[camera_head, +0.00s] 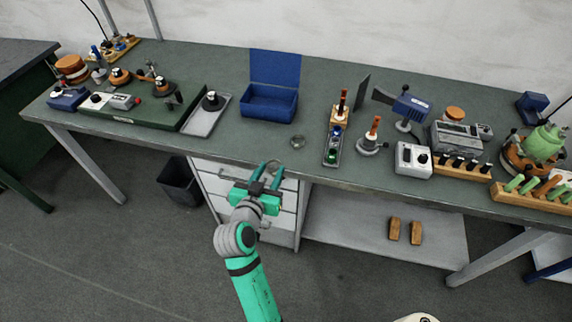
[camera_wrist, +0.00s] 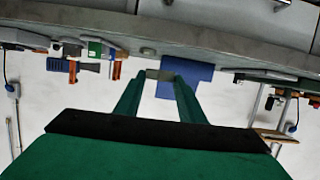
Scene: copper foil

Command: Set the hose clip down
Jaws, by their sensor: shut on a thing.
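My gripper (camera_head: 267,179) is in front of the bench's front edge, near the middle of the head view. Its fingers are shut on a small grey piece, taken to be the hose clip (camera_wrist: 160,74), between the fingertips in the wrist view. The clip is small and its shape is hard to make out; in the head view it cannot be told apart clearly from the fingers. The green bench top (camera_head: 225,146) lies just beyond the gripper.
A small round glassy dish (camera_head: 298,141) sits near the front edge. An open blue box (camera_head: 268,104) stands behind it, a grey tray (camera_head: 206,116) to the left, and a narrow tray (camera_head: 332,148) to the right. Bench top between them is bare.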

